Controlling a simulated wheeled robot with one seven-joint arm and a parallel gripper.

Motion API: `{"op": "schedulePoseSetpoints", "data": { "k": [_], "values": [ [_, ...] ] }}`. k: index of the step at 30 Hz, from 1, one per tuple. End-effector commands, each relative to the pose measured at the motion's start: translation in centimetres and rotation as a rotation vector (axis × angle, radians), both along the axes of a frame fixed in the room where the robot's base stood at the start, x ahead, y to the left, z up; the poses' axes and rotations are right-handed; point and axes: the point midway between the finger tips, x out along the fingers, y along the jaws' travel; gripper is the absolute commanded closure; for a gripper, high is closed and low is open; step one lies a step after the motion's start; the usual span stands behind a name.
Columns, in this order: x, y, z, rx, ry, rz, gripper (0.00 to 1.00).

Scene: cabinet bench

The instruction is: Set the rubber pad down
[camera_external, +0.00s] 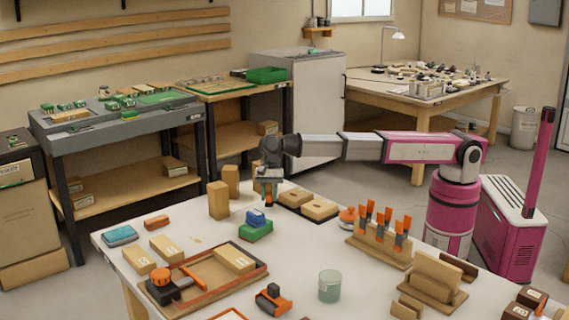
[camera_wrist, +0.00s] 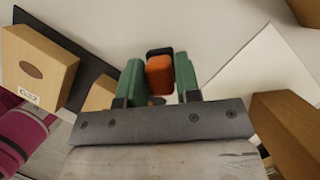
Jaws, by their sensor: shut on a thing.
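My gripper (camera_external: 267,190) hangs above the far edge area of the white worktable (camera_external: 330,244) in the external view. Its green fingers also show in the wrist view (camera_wrist: 160,82). They are shut on a small orange and dark block (camera_wrist: 160,75), which I take to be the rubber pad. In the external view the pad is mostly hidden by the fingers. It looks held above the tabletop, but the exact gap cannot be told.
A dark board with wooden blocks (camera_external: 320,209) lies right of my gripper. Upright wooden blocks (camera_external: 218,200) stand left. Blue and green blocks (camera_external: 256,230) sit in front. An orange-tool rack (camera_external: 380,248) stands at right. Bare table lies around the green jar (camera_external: 330,287).

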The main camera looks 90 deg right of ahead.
Motion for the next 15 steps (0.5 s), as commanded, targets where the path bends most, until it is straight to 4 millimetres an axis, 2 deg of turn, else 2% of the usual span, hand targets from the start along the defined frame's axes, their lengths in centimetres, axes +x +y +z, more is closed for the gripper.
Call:
{"op": "schedulePoseSetpoints", "data": {
  "k": [4,15],
  "values": [
    [0.0,0.0,-1.7,0.0,0.001,0.0,0.92],
    [0.0,0.0,-2.1,0.0,0.0,0.0,0.92]
  ]
}}
